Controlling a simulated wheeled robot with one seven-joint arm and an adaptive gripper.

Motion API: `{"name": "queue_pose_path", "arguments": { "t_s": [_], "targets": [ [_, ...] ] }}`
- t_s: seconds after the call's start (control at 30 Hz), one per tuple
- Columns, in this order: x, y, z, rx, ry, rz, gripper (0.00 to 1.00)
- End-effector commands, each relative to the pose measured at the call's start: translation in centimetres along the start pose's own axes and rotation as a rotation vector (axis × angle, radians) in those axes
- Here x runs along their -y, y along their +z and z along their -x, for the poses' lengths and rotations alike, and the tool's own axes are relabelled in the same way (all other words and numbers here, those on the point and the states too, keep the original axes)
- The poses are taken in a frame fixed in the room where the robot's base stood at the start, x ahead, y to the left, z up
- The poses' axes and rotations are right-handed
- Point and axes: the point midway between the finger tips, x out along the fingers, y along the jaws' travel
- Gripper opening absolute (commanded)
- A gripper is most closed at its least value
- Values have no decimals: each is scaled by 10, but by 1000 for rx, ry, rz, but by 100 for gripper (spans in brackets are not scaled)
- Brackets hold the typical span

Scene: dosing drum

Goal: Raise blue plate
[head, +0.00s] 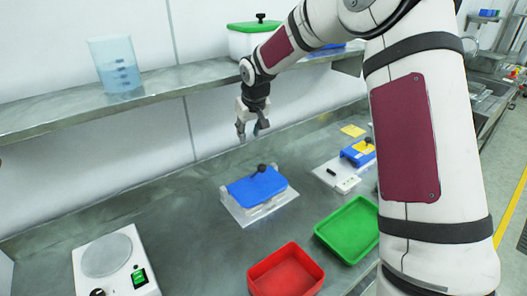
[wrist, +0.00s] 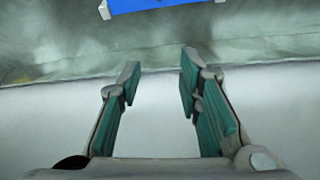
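The blue plate (head: 257,186) with a black knob on top lies on a pale base on the steel counter, in the middle of the head view. Part of a blue surface also shows at the top edge of the wrist view (wrist: 155,5). My gripper (head: 248,130) hangs in the air above and behind the blue plate, near the wall and apart from the plate. In the wrist view my gripper (wrist: 155,80) has its two fingers apart with nothing between them.
A red tray (head: 287,272) and a green tray (head: 349,229) stand in front. A small blue and yellow device (head: 358,152) is at the right. A scale (head: 110,258) sits front left. A shelf (head: 160,88) with a clear beaker (head: 117,65) runs along the wall.

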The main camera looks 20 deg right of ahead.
Motion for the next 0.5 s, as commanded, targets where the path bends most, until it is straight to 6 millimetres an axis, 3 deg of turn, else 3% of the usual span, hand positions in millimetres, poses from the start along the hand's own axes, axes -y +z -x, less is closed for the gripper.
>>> {"name": "queue_pose_path", "arguments": {
  "t_s": [0.5],
  "targets": [
    [-1,2,-91,6,-1,-7,32]
  ]
}}
